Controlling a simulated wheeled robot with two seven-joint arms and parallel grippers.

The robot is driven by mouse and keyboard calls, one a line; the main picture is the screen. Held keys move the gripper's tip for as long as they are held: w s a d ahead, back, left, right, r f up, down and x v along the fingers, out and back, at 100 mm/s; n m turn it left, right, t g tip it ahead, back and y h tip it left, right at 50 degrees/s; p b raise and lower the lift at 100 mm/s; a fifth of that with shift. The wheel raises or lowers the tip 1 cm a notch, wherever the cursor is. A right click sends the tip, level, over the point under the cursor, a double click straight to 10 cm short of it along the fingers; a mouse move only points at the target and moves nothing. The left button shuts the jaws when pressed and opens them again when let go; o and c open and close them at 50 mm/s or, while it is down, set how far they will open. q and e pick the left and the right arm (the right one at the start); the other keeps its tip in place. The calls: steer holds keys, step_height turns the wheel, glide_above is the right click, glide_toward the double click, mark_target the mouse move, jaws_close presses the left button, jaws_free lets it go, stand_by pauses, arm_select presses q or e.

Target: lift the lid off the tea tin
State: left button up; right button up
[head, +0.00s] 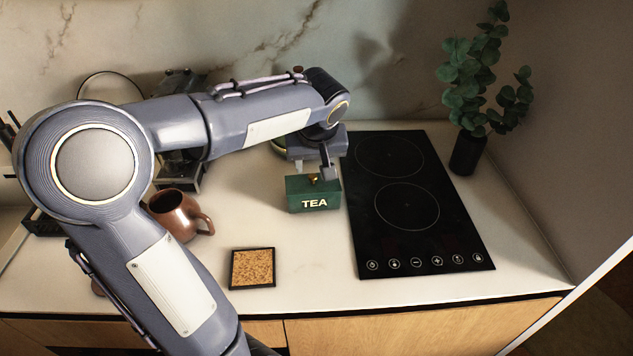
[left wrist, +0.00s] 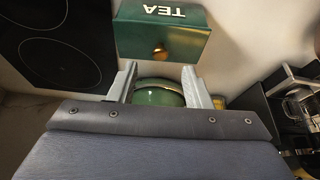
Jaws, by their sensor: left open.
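The green tea tin (head: 314,203), with TEA in pale letters on its front, stands upright on the counter left of the cooktop. Its lid (head: 297,184) is on it and has a small brass knob (head: 313,178). In the left wrist view the tin (left wrist: 135,36) is at the top, and the knob (left wrist: 160,49) shows beyond the fingertips. My left gripper (head: 314,169) is open and empty, just above and behind the knob. Its two fingers (left wrist: 160,70) are apart, with the knob lined up between them but not gripped. My right gripper is not in view.
A black cooktop (head: 410,235) lies right of the tin, with a potted plant (head: 468,152) behind. A brown mug (head: 172,202) and cork coaster (head: 252,268) are to the left and front. A round green object (left wrist: 158,94) is behind the tin. The counter before the tin is clear.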

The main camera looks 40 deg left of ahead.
mark_target(313, 175)
arm_select(q)
steer(key=x, duration=0.5)
jaws_close()
steer(key=shift+r, duration=0.15)
